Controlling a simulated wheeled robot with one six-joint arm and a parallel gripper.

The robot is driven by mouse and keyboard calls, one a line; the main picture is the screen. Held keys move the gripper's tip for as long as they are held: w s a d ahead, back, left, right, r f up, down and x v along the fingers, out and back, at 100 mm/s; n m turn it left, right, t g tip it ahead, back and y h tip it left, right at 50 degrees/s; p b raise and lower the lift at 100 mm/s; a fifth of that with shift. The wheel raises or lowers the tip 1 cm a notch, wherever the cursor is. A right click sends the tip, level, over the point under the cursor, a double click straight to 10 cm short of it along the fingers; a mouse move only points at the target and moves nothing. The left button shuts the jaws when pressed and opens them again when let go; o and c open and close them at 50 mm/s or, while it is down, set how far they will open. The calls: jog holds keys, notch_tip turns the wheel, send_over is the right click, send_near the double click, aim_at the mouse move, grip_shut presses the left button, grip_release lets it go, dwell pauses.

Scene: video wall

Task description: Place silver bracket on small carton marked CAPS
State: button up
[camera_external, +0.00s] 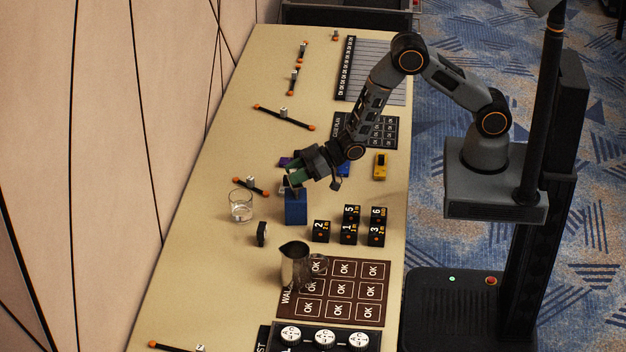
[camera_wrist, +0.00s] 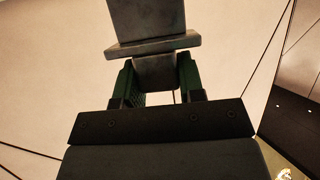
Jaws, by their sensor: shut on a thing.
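My gripper (camera_external: 293,178) is at the end of my arm, low over the table, just above a small blue box (camera_external: 296,209). In the wrist view its green-padded fingers (camera_wrist: 157,82) are shut on a grey metal piece, the silver bracket (camera_wrist: 150,24), with a wider flange across it. In the external view the bracket is mostly hidden by the fingers. The blue box stands upright; I cannot read any CAPS mark on it. I cannot tell whether the bracket touches the box.
Numbered black blocks (camera_external: 349,235) stand right of the blue box. A glass (camera_external: 241,206) and a small black object (camera_external: 262,234) are left. A metal pitcher (camera_external: 294,266) stands in front by the OK board (camera_external: 346,292). A yellow item (camera_external: 380,166) lies behind.

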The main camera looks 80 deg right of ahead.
jog(key=shift+f, duration=0.15)
jog(key=o, duration=1.1)
